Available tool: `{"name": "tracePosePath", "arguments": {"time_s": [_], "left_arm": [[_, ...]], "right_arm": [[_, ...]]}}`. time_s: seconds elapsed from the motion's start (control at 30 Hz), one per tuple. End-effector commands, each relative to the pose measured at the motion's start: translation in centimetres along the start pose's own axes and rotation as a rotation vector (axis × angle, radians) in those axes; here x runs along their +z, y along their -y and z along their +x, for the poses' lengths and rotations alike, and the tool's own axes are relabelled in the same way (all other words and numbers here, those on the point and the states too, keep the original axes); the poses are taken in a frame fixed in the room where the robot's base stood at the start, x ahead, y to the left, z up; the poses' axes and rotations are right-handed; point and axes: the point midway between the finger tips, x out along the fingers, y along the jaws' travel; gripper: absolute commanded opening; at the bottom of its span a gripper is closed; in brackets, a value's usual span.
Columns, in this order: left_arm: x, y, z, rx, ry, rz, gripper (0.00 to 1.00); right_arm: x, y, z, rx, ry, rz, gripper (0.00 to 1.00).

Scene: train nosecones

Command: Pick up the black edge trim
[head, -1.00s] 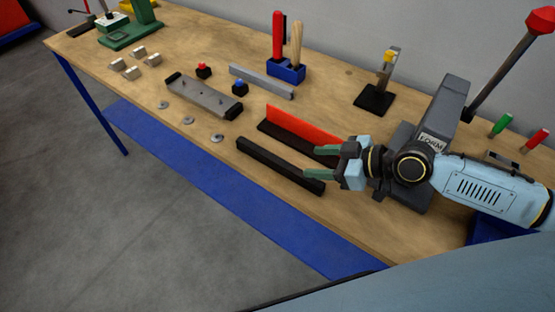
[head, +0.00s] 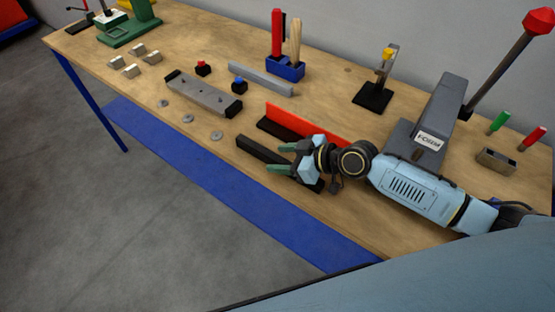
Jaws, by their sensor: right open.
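The black edge trim (head: 256,149) is a long dark bar lying flat near the front edge of the wooden table. Its right part is partly hidden by my right gripper. My right gripper (head: 281,158) is open, with its green-tipped fingers pointing left over the middle of the bar. I cannot tell whether the fingers touch the bar or hover just above it. My left gripper is not in view.
A red strip with a black base (head: 305,124) lies just behind the bar. A grey block form (head: 440,115) stands to the right. A grey plate (head: 203,95) and several metal discs lie to the left.

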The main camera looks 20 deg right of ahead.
Motion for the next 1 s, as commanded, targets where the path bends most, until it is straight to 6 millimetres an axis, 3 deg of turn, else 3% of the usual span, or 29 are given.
{"name": "tracePosePath", "arguments": {"time_s": [0.17, 0.57, 1.0], "left_arm": [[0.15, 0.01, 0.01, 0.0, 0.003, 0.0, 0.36], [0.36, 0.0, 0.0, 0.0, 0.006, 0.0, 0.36], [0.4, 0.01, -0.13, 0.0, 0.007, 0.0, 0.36]], "right_arm": [[0.0, 0.01, 0.0, 0.0, 0.0, 0.0, 0.52], [0.02, 0.01, -0.02, 0.0, 0.0, 0.0, 0.0], [-0.4, 0.0, -0.26, 0.0, 0.0, -0.001, 0.0]]}}
